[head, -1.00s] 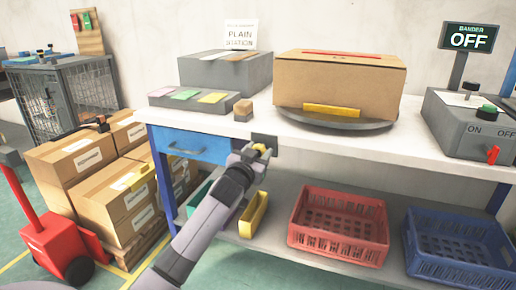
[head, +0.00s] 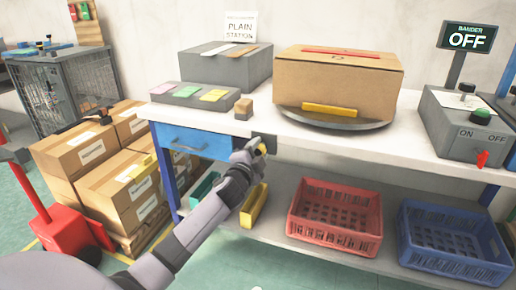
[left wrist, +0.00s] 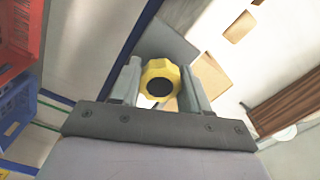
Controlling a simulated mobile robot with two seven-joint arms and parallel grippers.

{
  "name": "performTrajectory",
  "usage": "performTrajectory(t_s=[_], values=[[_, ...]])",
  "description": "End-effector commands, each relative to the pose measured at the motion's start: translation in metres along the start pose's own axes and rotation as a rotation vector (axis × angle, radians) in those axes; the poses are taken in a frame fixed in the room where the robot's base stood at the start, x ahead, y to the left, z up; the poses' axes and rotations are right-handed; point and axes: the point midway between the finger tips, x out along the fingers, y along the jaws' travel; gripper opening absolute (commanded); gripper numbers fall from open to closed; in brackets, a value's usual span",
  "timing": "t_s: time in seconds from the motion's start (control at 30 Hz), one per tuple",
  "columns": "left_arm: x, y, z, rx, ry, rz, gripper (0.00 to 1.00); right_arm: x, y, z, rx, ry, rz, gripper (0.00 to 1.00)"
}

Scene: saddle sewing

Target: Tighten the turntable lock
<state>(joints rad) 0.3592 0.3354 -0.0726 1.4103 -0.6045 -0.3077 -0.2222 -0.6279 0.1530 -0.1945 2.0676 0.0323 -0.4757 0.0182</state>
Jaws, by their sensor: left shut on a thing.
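The turntable lock is a yellow lobed knob (head: 260,149) at the front edge of the workbench, below the turntable (head: 334,121). In the left wrist view the knob (left wrist: 160,82) shows with a dark round centre between the two grey fingers. My left gripper (head: 255,147) is shut on this knob, with the fingers touching its sides. The hand hides much of the knob in the head view. The round dark turntable carries a closed cardboard box (head: 338,84) with a yellow strip low on its front. My right gripper is not in view.
A small brown block (head: 244,108) stands on the bench near the edge. A red crate (head: 336,219) and a blue crate (head: 454,242) sit on the lower shelf. Stacked cartons (head: 97,166) stand at left. A grey control box (head: 466,122) stands at right.

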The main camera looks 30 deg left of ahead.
Motion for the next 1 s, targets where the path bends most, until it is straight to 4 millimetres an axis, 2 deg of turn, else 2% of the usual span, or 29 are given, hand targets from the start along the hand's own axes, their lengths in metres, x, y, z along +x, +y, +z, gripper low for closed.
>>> performTrajectory(t_s=[0.33, 0.5, 0.8, 1.0], values=[[0.000, 0.000, 0.005, 0.325, -0.012, 0.007, 0.15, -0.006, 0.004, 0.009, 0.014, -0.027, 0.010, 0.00], [0.000, -0.001, 0.006, 0.455, -0.013, 0.007, 0.15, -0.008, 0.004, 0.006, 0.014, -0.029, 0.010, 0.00], [0.000, -0.001, 0.006, 0.604, -0.014, 0.006, 0.15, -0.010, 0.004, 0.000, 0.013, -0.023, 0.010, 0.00], [0.000, -0.002, 0.006, 0.645, -0.015, 0.006, 0.15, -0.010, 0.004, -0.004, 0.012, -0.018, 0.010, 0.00]])
